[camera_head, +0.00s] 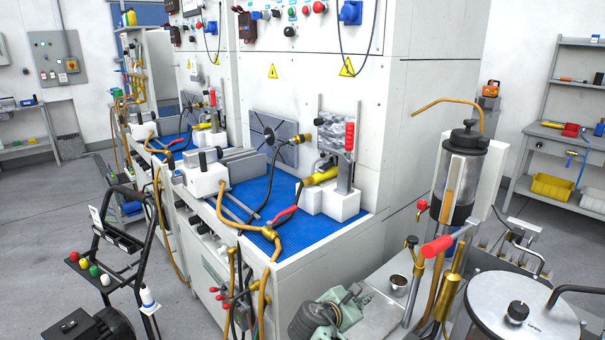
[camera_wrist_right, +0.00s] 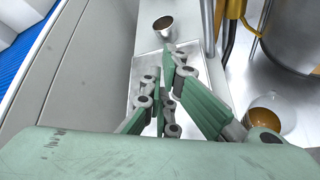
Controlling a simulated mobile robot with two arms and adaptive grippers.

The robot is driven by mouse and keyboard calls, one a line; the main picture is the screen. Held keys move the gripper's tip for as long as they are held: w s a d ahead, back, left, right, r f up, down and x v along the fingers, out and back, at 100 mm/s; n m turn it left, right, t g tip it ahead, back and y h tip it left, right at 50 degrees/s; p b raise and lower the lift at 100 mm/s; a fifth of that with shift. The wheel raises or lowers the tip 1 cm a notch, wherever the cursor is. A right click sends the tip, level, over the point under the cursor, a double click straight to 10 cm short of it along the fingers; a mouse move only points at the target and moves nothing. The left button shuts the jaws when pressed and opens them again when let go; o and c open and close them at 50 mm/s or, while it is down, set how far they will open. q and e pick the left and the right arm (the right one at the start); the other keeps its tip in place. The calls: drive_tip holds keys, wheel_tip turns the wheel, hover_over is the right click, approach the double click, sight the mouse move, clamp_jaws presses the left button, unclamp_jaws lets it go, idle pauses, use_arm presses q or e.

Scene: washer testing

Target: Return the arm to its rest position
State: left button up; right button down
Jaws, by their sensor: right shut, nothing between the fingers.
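My right gripper (camera_head: 364,297) is green with dark joints and hangs low at the bottom middle of the head view. It is shut and empty. In the right wrist view its fingers (camera_wrist_right: 172,55) come together over a shiny metal tray (camera_wrist_right: 147,68). A small metal cup (camera_wrist_right: 163,27) stands just beyond the fingertips, apart from them; it also shows in the head view (camera_head: 398,282). My left gripper is not in view.
The washer bench with a blue mat (camera_head: 262,190) stands left of my right gripper. A tall metal cylinder (camera_head: 463,180) with a red-handled valve (camera_head: 438,247) and a round lidded tank (camera_head: 522,305) stand close on the right. A black-framed cart (camera_head: 125,242) is at the left.

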drive_tip(key=s+f+m+y, duration=0.1)
drive_tip(key=s+f, duration=0.1)
drive_tip(key=s, duration=0.1)
drive_tip(key=s+f+m+g, duration=0.1)
drive_tip(key=s+f+m, duration=0.1)
drive_tip(key=s+f, duration=0.1)
drive_tip(key=s+f+m+g+y, duration=0.1)
drive_tip(key=s+f+m, duration=0.1)
drive_tip(key=s, duration=0.3)
drive_tip(key=shift+d+f+y, duration=0.25)
drive_tip(key=shift+f+y, duration=0.05)
drive_tip(key=shift+f, duration=0.45)
drive_tip(key=s+f+m+g+y, duration=0.25)
drive_tip(key=s+m, duration=0.25)
drive_tip(key=s, duration=0.6)
drive_tip(key=s+d+r+m+y, duration=0.15)
drive_tip(key=s+m, duration=0.35)
drive_tip(key=s, duration=0.5)
drive_tip(key=s+r+m+y, duration=0.2)
drive_tip(key=s+r+m, duration=0.15)
drive_tip(key=s, duration=0.75)
wheel_tip(320, 180, down, 28)
drive_tip(key=s+g, duration=0.2)
drive_tip(key=s+d+f+g, duration=0.1)
drive_tip(key=s+d+f, duration=0.2)
drive_tip(key=s+f, duration=1.1)
drive_tip(key=shift+s+f+m, duration=0.3)
drive_tip(key=shift+s+m, duration=0.05)
drive_tip(key=shift+s, duration=0.9)
drive_tip(key=shift+g, duration=0.25)
